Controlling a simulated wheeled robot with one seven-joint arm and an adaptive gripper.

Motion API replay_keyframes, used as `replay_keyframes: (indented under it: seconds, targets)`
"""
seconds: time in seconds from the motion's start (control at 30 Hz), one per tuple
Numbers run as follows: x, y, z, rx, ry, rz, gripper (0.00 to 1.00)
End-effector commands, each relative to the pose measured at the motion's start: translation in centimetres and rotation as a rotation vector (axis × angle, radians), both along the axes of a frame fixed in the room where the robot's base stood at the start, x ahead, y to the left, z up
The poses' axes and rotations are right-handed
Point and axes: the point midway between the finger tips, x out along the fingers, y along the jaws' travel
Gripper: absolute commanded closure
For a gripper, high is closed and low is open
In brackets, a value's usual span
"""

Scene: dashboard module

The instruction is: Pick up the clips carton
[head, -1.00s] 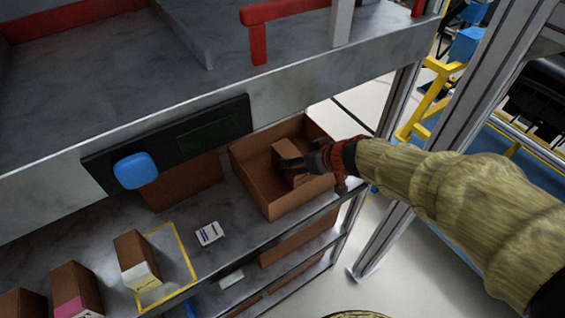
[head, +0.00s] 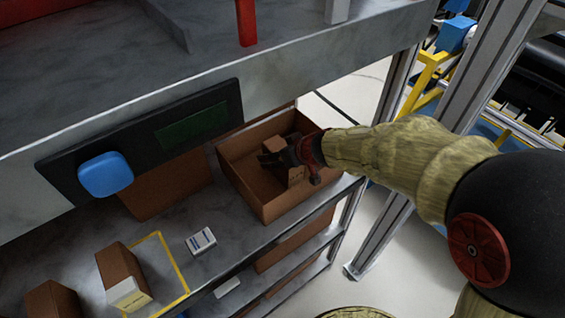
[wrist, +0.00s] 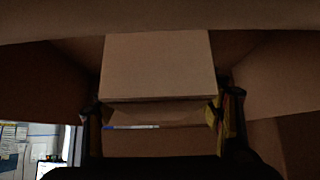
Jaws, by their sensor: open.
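A small brown carton (head: 296,174) stands inside the open brown bin (head: 268,211) on the shelf; I take it as the clips carton, though its label is too small to read. My gripper (head: 271,160) reaches into the bin from the right, its dark fingers at the carton. In the wrist view the carton (wrist: 158,68) fills the upper middle, and my open gripper (wrist: 160,110) has one finger at each side of it. Small gaps seem to remain. Whether the fingers touch the carton cannot be told.
The bin walls stand close around my gripper. Left of the bin are a white label card (head: 201,241), a yellow-outlined square (head: 178,265) and a labelled carton (head: 120,272).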

Motion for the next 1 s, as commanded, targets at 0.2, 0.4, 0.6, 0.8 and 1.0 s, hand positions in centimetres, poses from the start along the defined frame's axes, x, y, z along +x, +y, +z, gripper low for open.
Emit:
replay_keyframes:
  seconds: [0.2,0.4,0.6,0.8,1.0]
  targets:
    - [0.62,0.45,-0.82,0.000,0.000,0.000,0.33]
    - [0.60,0.43,-0.78,0.000,0.000,0.000,0.36]
    - [0.59,0.42,-0.78,0.000,0.000,0.000,0.48]
    - [0.58,0.42,-0.79,0.000,0.000,0.000,0.59]
    - [0.58,0.42,-0.79,0.000,0.000,0.000,0.70]
